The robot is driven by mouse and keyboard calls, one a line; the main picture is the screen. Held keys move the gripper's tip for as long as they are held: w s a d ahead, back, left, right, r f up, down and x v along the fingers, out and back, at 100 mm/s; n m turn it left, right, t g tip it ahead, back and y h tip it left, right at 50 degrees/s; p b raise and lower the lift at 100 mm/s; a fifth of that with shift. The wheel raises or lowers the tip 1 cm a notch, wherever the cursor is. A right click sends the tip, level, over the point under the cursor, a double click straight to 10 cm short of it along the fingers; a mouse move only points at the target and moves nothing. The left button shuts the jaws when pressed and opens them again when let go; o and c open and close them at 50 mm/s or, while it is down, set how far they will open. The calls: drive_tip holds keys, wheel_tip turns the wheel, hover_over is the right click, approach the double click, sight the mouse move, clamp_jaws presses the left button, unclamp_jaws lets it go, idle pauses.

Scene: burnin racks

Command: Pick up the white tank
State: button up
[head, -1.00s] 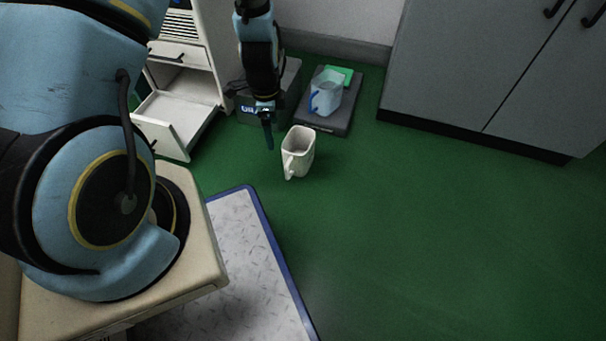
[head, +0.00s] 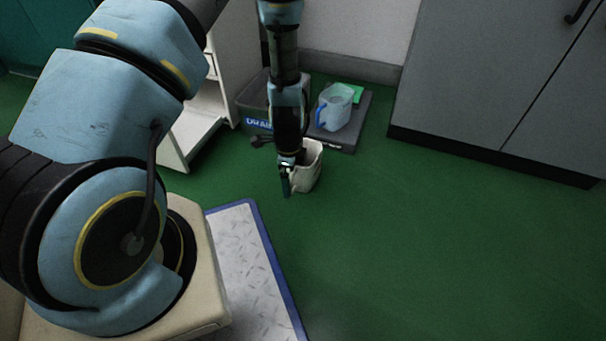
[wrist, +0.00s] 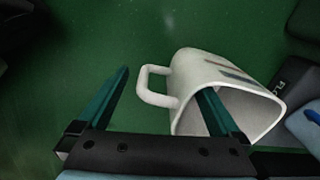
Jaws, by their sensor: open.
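The white tank (head: 312,166) stands on the green floor, partly hidden behind my gripper in the head view. In the wrist view the white tank (wrist: 205,82) shows its open top at lower right and its loop handle (wrist: 150,86) on the left. My gripper (wrist: 165,95) is open. One finger lies left of the handle, and the other overlaps the tank's open mouth, so the handle and near wall appear between them. I cannot tell whether either finger touches the tank. In the head view my gripper (head: 287,182) is at the tank's left front side.
A clear tank with a blue handle (head: 333,108) and a green item (head: 356,92) are on a dark platform (head: 352,135) behind. A dark box marked "DRAIN" (head: 252,125) is beside it. Grey cabinets (head: 480,80) stand at right. Floor at front right is clear.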

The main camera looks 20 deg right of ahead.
wheel_tip(320, 180, down, 3)
drive_tip(key=shift+d+f+b, duration=0.15)
drive_tip(key=shift+b, duration=0.6)
clamp_jaws()
